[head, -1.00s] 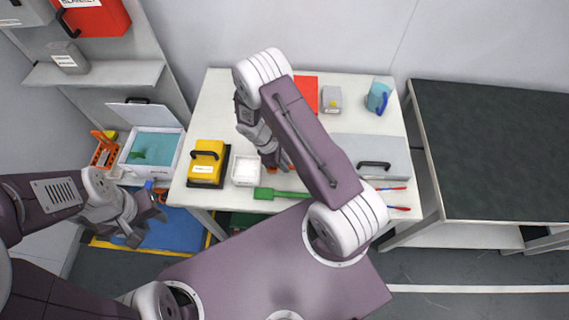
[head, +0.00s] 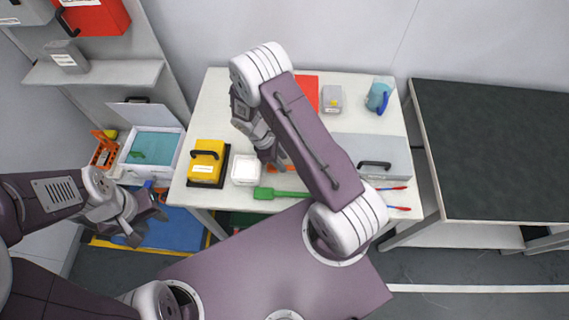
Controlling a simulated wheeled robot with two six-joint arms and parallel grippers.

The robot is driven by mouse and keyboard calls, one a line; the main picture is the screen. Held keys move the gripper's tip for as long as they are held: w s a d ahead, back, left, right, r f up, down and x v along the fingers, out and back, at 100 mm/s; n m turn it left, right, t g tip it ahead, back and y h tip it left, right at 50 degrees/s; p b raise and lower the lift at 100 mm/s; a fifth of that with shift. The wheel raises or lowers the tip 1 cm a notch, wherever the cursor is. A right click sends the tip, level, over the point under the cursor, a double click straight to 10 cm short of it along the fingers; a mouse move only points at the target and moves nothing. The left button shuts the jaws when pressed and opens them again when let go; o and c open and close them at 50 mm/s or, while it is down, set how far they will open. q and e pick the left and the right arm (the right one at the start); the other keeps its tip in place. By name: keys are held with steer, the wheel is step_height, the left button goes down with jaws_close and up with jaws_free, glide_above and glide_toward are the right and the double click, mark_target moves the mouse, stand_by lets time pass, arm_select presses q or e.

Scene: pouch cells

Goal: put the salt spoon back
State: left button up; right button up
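An orange item (head: 282,168), perhaps the salt spoon, shows low on the white table beside the fingers of my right gripper (head: 273,160). It is small and partly hidden, so I cannot tell whether it is held. My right arm crosses above the table and covers its middle. A white square tub (head: 245,170) with pale contents stands just left of that gripper. A green long-handled tool (head: 280,193) lies in front of them, near the table's front edge. My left gripper (head: 152,213) is off the table, above the blue floor mat, with its fingers apart and empty.
On the white table (head: 216,105) are a yellow handled block (head: 206,160), a grey case (head: 372,152), a blue jug (head: 378,96), a grey box (head: 332,98) and red-handled tools (head: 398,208). A teal-lined white box (head: 152,147) stands left. The dark bench (head: 490,150) is bare.

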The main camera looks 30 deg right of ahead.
steer(key=v, duration=0.9)
steer(key=s+r+m+t+y, duration=0.3)
steer(key=s+r+m+y, duration=0.1)
steer(key=s+r+m, duration=0.4)
steer(key=s+a+m, duration=0.1)
steer(key=s+m, duration=0.1)
steer(key=m, duration=0.2)
steer(key=shift+s+r+t+b, duration=0.2)
steer(key=shift+s+t+b, duration=0.1)
